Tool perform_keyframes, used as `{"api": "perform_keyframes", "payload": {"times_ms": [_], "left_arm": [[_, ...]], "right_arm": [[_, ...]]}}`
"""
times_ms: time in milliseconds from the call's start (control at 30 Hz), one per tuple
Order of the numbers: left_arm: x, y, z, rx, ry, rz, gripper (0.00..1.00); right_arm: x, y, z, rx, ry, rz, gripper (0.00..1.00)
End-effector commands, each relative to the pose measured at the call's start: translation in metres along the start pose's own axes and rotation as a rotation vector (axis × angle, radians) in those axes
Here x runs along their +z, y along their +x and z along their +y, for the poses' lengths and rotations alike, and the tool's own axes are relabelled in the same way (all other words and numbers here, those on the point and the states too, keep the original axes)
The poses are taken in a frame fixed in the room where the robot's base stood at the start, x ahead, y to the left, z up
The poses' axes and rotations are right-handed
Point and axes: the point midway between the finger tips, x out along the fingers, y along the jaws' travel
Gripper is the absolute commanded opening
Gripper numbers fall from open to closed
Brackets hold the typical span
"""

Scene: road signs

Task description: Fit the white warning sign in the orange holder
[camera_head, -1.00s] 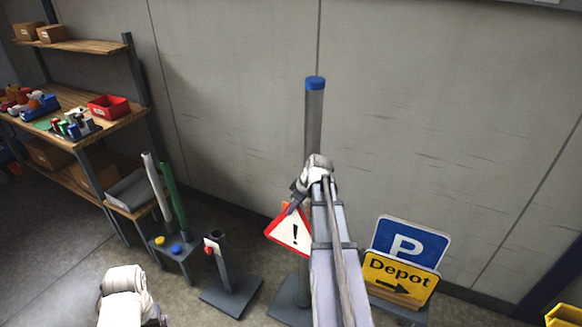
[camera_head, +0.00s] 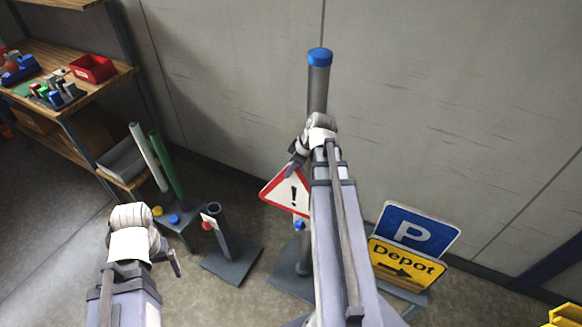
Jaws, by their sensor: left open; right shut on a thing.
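The white warning sign (camera_head: 288,191) is a triangle with a red border and a black exclamation mark. My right gripper (camera_head: 296,168) is shut on it near its top and holds it in front of the grey post (camera_head: 318,88) with a blue cap. My arm hides part of the sign's right side and much of the post. A blue knob (camera_head: 299,226) shows on the post just below the sign. The orange holder cannot be made out, and whether the sign touches anything behind it cannot be told. My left gripper (camera_head: 174,258) is empty, low at the left, its fingers only partly visible.
A short dark tube stand (camera_head: 222,235) with a red knob stands left of the post. White and green poles (camera_head: 166,165) stand behind it. A blue P sign (camera_head: 414,230) and a yellow Depot sign (camera_head: 404,264) stand at the right. A workbench (camera_head: 85,88) is at the left.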

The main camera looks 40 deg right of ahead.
Motion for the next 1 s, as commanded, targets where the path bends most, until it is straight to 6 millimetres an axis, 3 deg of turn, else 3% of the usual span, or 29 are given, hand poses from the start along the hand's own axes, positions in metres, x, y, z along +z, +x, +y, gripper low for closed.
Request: {"api": "perform_keyframes", "payload": {"times_ms": [900,1000], "left_arm": [[0.0,0.002,0.0,0.0,0.001,0.0,0.89],[-0.001,0.014,0.001,0.0,0.002,0.0,0.89]], "right_arm": [[0.0,0.002,0.067,0.0,0.002,0.0,0.0],[0.005,0.013,0.066,0.0,0.001,0.0,0.0]]}}
